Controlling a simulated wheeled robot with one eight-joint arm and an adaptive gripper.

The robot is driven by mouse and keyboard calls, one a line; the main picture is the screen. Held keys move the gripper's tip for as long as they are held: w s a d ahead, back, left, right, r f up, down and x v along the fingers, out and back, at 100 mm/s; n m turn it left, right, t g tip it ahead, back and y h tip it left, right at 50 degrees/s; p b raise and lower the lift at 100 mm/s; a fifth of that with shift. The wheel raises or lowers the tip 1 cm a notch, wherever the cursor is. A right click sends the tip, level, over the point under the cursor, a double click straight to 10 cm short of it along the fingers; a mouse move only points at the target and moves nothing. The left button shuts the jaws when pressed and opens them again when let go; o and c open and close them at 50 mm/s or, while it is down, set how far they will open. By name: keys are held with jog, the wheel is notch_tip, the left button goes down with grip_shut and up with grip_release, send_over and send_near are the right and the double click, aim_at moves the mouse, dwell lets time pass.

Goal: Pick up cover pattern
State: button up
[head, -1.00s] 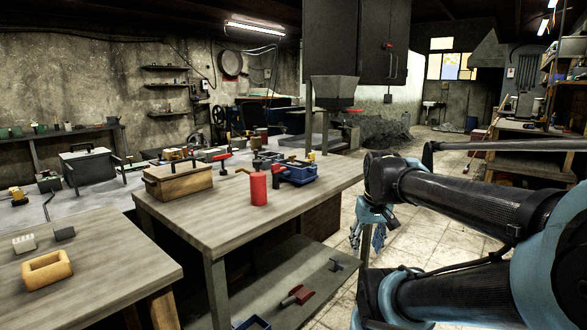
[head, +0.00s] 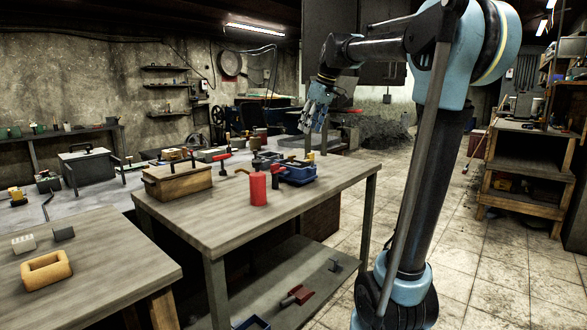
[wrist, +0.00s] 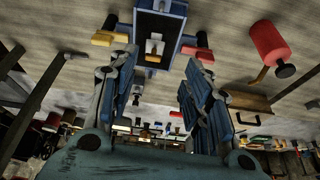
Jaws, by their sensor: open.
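I cannot tell for sure which thing is the cover pattern. Small pieces that could be patterns include a light grey block with bumps (head: 24,243) and a dark grey block (head: 63,233) on the near left table. A yellow block with a hollow (head: 47,270) lies in front of them. A blue tray (head: 300,178) with small items stands on the middle table; it also shows in the wrist view (wrist: 147,52). My gripper (head: 312,125) hangs in the air above and behind that tray. In the wrist view its fingers (wrist: 160,62) are apart with nothing held.
The middle table (head: 220,222) also carries a red cylinder (head: 258,189) and a wooden box (head: 178,182). Its lower shelf holds a red-handled tool (head: 297,296). Tile floor (head: 480,270) lies free at the right, before a wooden shelf unit (head: 520,165).

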jog(key=w+a+r, duration=0.1)
jog(key=w+a, duration=0.1)
send_near(294, 156)
jog(key=shift+n, duration=0.3)
jog(key=x, duration=0.5)
jog(key=shift+s+a+f, duration=0.15)
jog(key=shift+f, duration=0.05)
jog(key=shift+x, duration=2.65)
jog(key=c, duration=0.6)
